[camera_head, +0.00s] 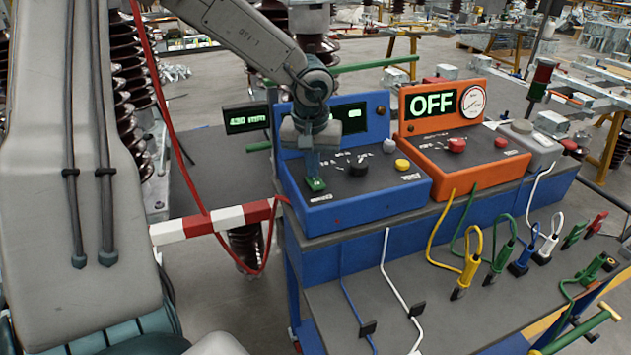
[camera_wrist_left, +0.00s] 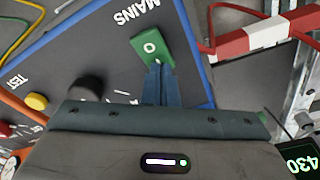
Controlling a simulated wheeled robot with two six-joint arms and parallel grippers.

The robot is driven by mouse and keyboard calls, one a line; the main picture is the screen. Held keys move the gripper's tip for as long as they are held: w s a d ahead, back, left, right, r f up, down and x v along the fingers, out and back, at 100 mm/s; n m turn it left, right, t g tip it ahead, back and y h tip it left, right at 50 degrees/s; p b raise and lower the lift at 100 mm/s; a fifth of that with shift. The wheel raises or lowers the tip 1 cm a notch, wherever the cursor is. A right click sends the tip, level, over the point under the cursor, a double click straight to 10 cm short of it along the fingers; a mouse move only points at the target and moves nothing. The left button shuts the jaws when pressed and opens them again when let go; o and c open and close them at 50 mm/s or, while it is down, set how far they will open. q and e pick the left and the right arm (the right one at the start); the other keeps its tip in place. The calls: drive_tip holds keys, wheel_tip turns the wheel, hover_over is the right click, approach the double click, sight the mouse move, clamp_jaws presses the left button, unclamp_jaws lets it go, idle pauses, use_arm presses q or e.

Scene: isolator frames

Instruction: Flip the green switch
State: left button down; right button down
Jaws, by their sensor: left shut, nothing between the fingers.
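The green switch (camera_head: 316,185) sits at the front left of the sloped top of the blue control box (camera_head: 365,205). In the left wrist view the green switch (camera_wrist_left: 153,46) carries a white ring mark and lies beside the word MAINS. My left gripper (camera_head: 314,176) points down at it with its fingers together and empty. In the left wrist view the fingertips (camera_wrist_left: 158,66) are at the switch's near edge and appear to touch it. The fingers hide a small part of the switch. My right gripper is not in view.
An orange box (camera_head: 465,160) reading OFF stands to the right of the blue box. A black knob (camera_head: 358,168) and a yellow button (camera_head: 402,164) are near the switch. A red-and-white bar (camera_head: 215,220) lies to the left. Several cable plugs stand on the lower shelf (camera_head: 440,315).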

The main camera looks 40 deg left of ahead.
use_arm(q)
wheel_tip(320, 180, up, 7)
drive_tip(key=p, duration=0.5)
idle(0.6)
